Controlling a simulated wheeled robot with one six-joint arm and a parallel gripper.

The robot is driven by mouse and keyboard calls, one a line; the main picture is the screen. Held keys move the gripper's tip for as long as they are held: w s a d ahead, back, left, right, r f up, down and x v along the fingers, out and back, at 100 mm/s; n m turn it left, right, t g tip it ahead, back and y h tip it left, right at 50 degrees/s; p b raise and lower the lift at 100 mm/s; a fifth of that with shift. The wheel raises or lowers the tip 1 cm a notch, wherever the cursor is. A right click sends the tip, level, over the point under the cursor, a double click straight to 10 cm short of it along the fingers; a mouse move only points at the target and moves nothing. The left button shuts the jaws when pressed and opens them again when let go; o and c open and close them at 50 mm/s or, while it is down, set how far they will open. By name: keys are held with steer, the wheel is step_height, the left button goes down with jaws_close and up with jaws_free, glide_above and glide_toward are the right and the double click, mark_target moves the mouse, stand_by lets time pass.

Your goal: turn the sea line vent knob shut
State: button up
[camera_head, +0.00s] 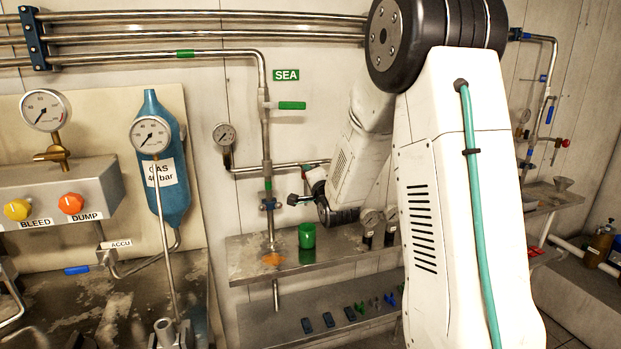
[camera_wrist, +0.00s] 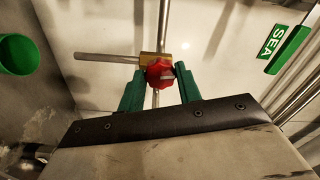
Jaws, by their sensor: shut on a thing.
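The sea line vent knob (camera_wrist: 158,74) is red and sits on a small brass body (camera_wrist: 149,59) in the wrist view. A thin metal tube (camera_wrist: 100,57) runs left from the brass body. My gripper (camera_wrist: 160,70) has green fingers, one on each side of the knob, and is shut on it. In the head view my gripper (camera_head: 302,183) is at the thin horizontal pipe (camera_head: 275,167), right of the upright sea line (camera_head: 265,140). My arm comes in from the right there. The knob is too small and covered to make out clearly in the head view.
The green SEA sign (camera_head: 286,75) and a green-handled valve (camera_head: 291,105) are above my gripper. A small gauge (camera_head: 224,134) is to the left. A green cup (camera_head: 307,236) stands on the shelf (camera_head: 330,255) below, left of two small gauges.

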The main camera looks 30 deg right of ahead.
steer(key=shift+m, duration=1.1)
steer(key=o, duration=1)
steer(key=v, duration=0.7)
steer(key=shift+s, duration=0.4)
steer(key=shift+a+r, duration=0.1)
